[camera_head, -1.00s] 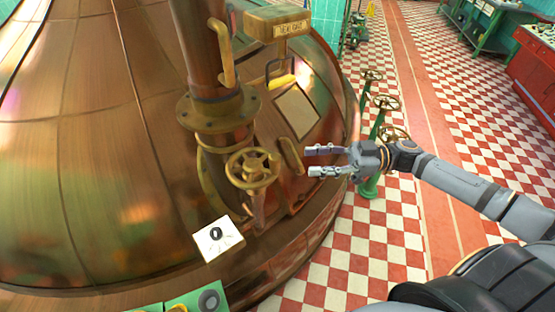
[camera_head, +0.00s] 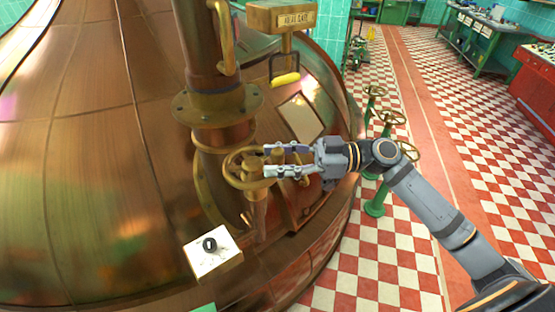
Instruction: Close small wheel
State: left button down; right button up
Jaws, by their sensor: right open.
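The small brass wheel (camera_head: 236,167) sits on a valve on the side of the copper kettle (camera_head: 90,170), just below a flanged pipe. My right gripper (camera_head: 267,160) comes in from the right, and its two fingertips reach the wheel's right part. The fingers are apart and hide some of the wheel's right rim. I cannot tell whether they touch the rim. My left gripper is not in view.
A flanged copper pipe (camera_head: 214,104) rises above the wheel. A white box with a black knob (camera_head: 210,245) is below left. Green stands with brass handwheels (camera_head: 391,118) stand right of the kettle. The checkered floor (camera_head: 385,265) shows free room.

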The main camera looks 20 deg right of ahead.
grip_shut()
dwell(0.4)
jog(key=shift+w+a+f, duration=0.1)
jog(key=shift+w, duration=0.05)
jog(key=shift+a+t+b, duration=0.15)
jog(key=shift+t+b, duration=0.15)
jog(key=shift+b, duration=0.05)
